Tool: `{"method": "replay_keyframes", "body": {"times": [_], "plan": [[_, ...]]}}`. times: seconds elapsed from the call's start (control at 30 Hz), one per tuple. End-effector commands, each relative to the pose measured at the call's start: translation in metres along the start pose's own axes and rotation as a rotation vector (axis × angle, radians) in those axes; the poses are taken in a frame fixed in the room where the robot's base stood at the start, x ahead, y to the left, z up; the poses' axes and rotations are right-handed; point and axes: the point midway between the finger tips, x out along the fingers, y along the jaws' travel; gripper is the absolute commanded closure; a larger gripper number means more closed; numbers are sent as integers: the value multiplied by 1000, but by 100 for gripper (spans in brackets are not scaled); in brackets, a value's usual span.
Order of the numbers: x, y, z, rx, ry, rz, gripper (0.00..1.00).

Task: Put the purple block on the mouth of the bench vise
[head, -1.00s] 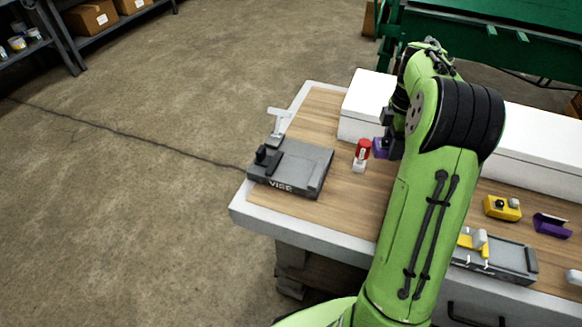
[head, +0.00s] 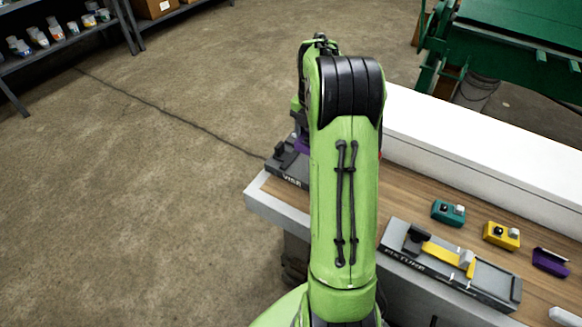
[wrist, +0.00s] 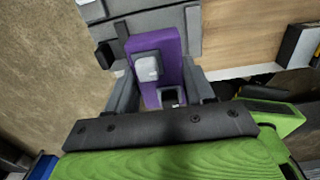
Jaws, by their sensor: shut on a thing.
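The purple block (wrist: 172,45) is between the fingers of my gripper (wrist: 158,80) in the wrist view. It carries a pale grey knob and a dark square piece. My gripper is shut on it. The grey bench vise (wrist: 160,20) lies behind the block in the wrist view; I cannot tell whether they touch. In the head view the vise (head: 287,168) is at the bench's left end, partly hidden by my arm. A sliver of the purple block (head: 301,146) shows beside my arm there; my fingers are hidden.
A fixture (head: 440,275) with a yellow piece lies to the right on the bench. A teal block (head: 448,213), a yellow block (head: 501,235) and another purple piece (head: 551,262) lie nearby. A long white box (head: 480,160) runs along the back.

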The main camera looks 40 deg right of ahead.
Motion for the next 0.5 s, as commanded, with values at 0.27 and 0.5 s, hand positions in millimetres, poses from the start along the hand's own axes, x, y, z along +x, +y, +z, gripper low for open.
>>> {"method": "replay_keyframes", "body": {"times": [0.27,0.5], "plan": [[45,0,0,-9,3,-1,94],[91,0,0,-8,3,-1,94]]}}
